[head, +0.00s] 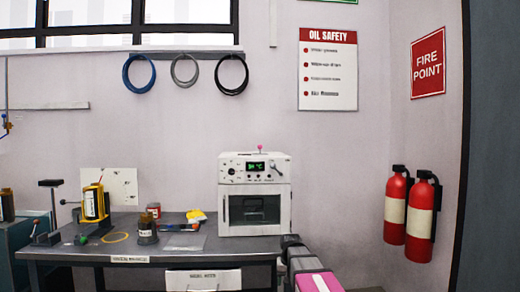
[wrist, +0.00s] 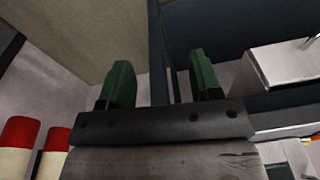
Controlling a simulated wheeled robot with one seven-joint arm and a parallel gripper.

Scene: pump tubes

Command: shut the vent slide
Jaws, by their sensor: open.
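A white bench oven (head: 255,205) stands at the right end of the workbench in the head view. It has a green lit display, small knobs and a windowed front door that looks closed. A small pink knob (head: 259,148) stands up from its top; it may be the vent slide's handle, but the slide itself is too small to make out. My gripper (wrist: 162,80) shows in the wrist view with two green fingers spread apart and nothing between them.
The workbench (head: 85,251) holds a yellow device (head: 95,203), a dark jar (head: 147,230) and small tools left of the oven. Two fire extinguishers (head: 396,207) hang on the right wall. A white box-like unit (wrist: 285,72) shows at the wrist view's right.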

